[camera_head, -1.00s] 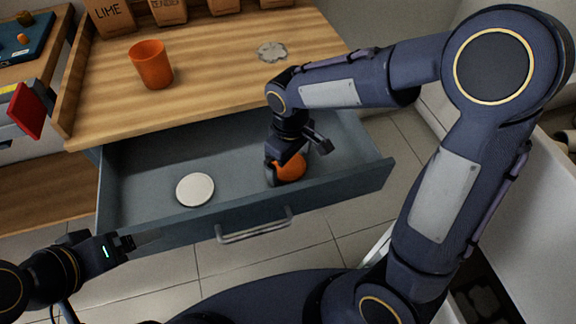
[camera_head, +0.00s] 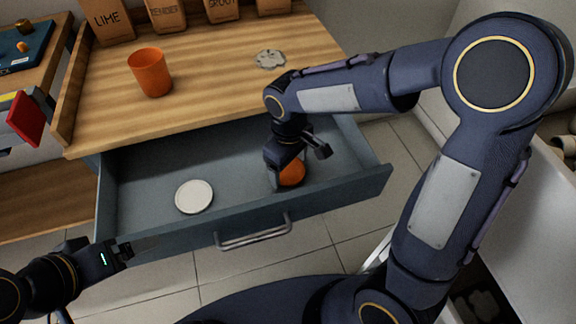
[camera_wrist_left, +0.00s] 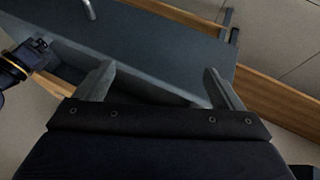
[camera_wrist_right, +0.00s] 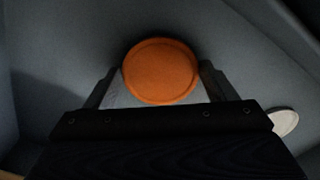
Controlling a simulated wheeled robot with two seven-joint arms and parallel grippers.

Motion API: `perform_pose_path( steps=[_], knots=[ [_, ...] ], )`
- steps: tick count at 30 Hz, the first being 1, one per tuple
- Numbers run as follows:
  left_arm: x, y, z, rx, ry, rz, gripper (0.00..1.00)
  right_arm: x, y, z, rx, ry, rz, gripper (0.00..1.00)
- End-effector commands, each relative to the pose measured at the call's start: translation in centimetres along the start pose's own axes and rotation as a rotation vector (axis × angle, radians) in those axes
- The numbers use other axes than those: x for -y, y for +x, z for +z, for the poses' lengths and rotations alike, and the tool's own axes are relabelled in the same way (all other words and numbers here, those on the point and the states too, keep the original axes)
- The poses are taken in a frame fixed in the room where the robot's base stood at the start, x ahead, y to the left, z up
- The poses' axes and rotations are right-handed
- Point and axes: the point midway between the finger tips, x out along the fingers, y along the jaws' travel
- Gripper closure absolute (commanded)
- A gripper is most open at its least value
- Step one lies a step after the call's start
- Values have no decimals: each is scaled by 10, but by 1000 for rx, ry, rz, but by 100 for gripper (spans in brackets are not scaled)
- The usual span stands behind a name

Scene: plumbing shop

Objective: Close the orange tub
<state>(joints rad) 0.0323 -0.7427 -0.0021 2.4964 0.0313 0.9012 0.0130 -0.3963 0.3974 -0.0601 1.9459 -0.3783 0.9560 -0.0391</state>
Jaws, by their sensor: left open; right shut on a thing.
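The orange tub (camera_head: 152,72) stands upright on the wooden worktop, its top uncovered. An orange round lid (camera_head: 292,174) is in the open drawer, and my right gripper (camera_head: 287,172) is shut on it. The right wrist view shows the orange lid (camera_wrist_right: 160,70) between the two fingers. I cannot tell whether it still touches the drawer floor. My left gripper (camera_head: 142,247) is open and empty at the drawer's front left; its spread fingers show in the left wrist view (camera_wrist_left: 170,85).
A white disc (camera_head: 194,197) lies in the open drawer (camera_head: 255,222), left of the orange lid. A grey irregular piece (camera_head: 270,59) lies on the worktop (camera_head: 215,90). Paper bags, one marked LIME (camera_head: 107,21), stand at the back. A red object (camera_head: 26,117) is at the left.

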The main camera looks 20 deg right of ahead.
Motion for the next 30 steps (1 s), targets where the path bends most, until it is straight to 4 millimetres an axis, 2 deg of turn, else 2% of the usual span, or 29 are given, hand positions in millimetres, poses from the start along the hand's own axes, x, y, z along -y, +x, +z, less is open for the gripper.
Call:
perform_pose_path(
  steps=[6, 13, 18, 30],
  knots=[
    [-7, -15, -7, 0, 0, 0, 10, 0, -47, -1, -7, 0, 0, 43],
    [-11, -23, -12, 0, 0, 0, 10, 0, -84, -1, -4, 0, 1, 43],
    [-11, -24, -12, 0, 0, 0, 10, 0, -93, 0, -3, -1, 0, 43],
    [-12, -25, -13, 0, 0, 0, 10, 0, -94, 0, -2, 0, 0, 43]
  ],
)
